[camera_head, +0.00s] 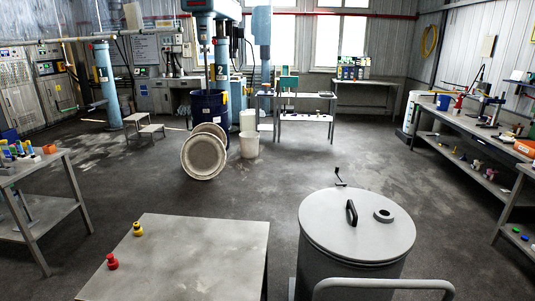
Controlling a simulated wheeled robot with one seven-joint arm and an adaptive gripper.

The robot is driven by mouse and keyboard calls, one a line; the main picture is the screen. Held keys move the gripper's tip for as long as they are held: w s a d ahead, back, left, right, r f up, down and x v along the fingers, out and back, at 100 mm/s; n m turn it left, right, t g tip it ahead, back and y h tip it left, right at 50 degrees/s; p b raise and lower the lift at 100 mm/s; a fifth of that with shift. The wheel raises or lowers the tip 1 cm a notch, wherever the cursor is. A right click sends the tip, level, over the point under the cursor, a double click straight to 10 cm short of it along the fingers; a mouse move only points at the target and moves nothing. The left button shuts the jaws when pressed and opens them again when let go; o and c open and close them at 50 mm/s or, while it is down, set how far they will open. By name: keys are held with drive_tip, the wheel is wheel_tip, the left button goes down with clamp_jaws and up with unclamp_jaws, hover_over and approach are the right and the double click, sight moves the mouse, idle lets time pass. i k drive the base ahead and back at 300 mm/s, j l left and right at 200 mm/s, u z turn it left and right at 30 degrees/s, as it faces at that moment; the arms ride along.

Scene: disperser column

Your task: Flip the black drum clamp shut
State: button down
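A grey drum with a round lid (330,228) stands in the front right. A black handle (351,212) and a short round port (383,215) are on its lid. A small thin black piece (340,180) sticks up at the lid's far edge; it may be the black drum clamp, but it is too small to tell its state or whether it touches the rim. A dark blue drum (209,108) stands under the blue disperser column (222,60); no clamp can be made out on it. My gripper is not in view.
A grey table (190,260) with red (112,261) and yellow (138,229) knobbed pieces is at front left. A pale rail (385,284) runs before the grey drum. Round lids (204,157) and a white bucket (249,145) stand mid-floor. A workbench (470,140) lines the right.

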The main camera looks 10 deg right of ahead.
sight(343, 183)
drive_tip(key=l, duration=0.75)
drive_tip(key=k+l, duration=0.15)
drive_tip(key=l, duration=1.3)
drive_tip(key=k+l, duration=0.1)
drive_tip(key=l, duration=0.6)
drive_tip(key=i+l, duration=0.15)
drive_tip(key=l, duration=0.25)
drive_tip(key=i+l, duration=0.15)
drive_tip(key=l, duration=0.2)
drive_tip(key=i+l, duration=0.1)
drive_tip(key=l, duration=0.3)
drive_tip(key=i+l, duration=0.15)
drive_tip(key=l, duration=0.2)
drive_tip(key=i+l, duration=0.15)
drive_tip(key=l, duration=0.25)
drive_tip(key=i+l, duration=0.15)
drive_tip(key=i, duration=0.45)
drive_tip(key=i+l, duration=0.2)
drive_tip(key=i, duration=0.35)
drive_tip(key=i+l, duration=0.15)
drive_tip(key=i, duration=0.45)
drive_tip(key=i+j, duration=0.6)
drive_tip(key=k+u, duration=0.05)
